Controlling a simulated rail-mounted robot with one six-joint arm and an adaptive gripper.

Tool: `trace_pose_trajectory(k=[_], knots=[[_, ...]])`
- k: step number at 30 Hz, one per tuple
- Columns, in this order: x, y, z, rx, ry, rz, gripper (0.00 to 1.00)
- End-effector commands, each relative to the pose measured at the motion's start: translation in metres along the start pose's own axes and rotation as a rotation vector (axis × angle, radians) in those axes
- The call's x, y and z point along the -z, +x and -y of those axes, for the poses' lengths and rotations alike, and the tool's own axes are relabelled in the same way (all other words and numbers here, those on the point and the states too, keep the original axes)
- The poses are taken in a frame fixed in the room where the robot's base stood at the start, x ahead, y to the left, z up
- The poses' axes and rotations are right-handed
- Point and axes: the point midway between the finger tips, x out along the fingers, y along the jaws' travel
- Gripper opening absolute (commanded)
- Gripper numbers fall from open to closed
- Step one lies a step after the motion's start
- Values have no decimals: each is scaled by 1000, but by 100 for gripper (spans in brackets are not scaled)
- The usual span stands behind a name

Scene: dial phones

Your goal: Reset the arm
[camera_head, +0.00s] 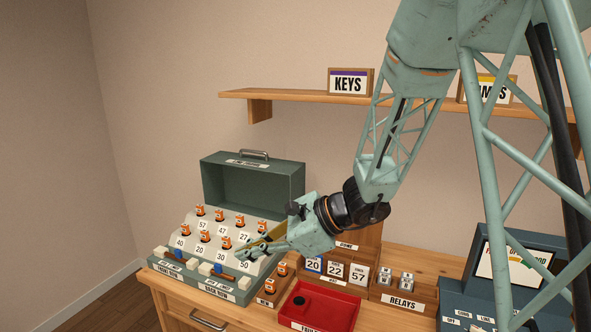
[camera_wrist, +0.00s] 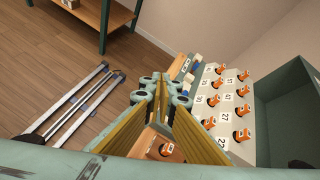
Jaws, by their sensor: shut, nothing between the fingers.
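My gripper (camera_head: 243,250) is at the end of my arm, over the right front part of the teal case on the wooden bench. It points left and its yellow-padded fingers are closed with nothing between them. In the wrist view the fingers (camera_wrist: 150,100) come together near the middle of the picture. The open teal case (camera_head: 252,183) holds a pale stepped panel with several orange-topped plugs (camera_head: 225,242) and number labels. The same panel (camera_wrist: 222,105) shows right of the fingers in the wrist view. Whether the fingers touch the case is hard to tell.
A red tray (camera_head: 318,306) stands right of the case. A wooden box with plugs (camera_head: 270,289), number cards (camera_head: 335,271) and a relays box (camera_head: 402,298) stand near it. A teal console (camera_head: 515,262) is at the right. A shelf (camera_head: 300,96) holds the KEYS sign.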

Motion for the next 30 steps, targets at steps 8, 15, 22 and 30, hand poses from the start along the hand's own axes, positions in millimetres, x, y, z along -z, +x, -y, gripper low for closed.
trace_pose_trajectory(k=[8,15,22,30], knots=[[-27,-38,-32,-54,-158,-26,0],[-43,-70,-60,-102,-291,-56,0],[-53,-100,-88,-149,-417,-90,0],[-60,-136,-122,-204,-563,-138,0]])
